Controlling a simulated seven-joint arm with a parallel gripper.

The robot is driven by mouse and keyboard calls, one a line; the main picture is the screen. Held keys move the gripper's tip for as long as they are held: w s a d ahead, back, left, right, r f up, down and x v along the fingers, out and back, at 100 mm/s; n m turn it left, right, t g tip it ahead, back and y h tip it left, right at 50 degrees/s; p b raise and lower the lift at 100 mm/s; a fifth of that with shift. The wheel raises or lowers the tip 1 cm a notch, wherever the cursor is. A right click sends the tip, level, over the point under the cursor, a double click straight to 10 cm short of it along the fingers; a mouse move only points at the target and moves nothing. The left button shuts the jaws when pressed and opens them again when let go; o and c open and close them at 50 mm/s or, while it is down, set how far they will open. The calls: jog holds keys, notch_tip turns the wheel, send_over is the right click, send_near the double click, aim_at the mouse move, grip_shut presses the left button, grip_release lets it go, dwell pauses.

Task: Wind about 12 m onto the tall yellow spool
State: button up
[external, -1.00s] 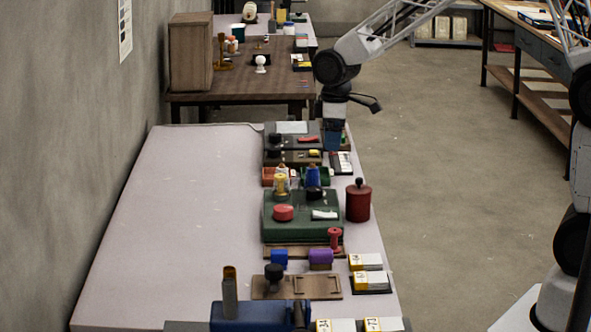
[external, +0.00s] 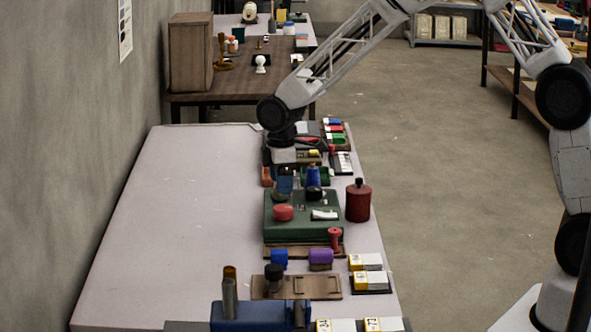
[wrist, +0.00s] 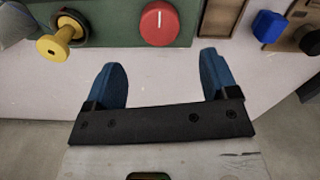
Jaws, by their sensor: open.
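A yellow spool (wrist: 60,38) with a flared end shows at the upper left of the wrist view, by a dark round fitting on the green winder (wrist: 112,28). In the external view my gripper hides it, while the green winder (external: 275,232) shows with its red knob (external: 284,212). My gripper (external: 284,182) is over the winder's far left part. In the wrist view my gripper (wrist: 163,72) has its blue fingers wide apart with nothing between them. The yellow spool is outside them, beyond the left finger. The red knob (wrist: 160,23) is ahead of the gap.
A blue spool (external: 313,176) stands just right of my gripper. A dark red canister (external: 358,202) is at the table's right edge. Blue (external: 279,258) and purple (external: 320,257) blocks sit nearer the camera. The table's left half (external: 180,220) is clear.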

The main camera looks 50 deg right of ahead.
aim_at(281, 208)
jog(key=shift+f, duration=0.1)
jog(key=shift+f, duration=3.8)
jog(key=c, duration=0.9)
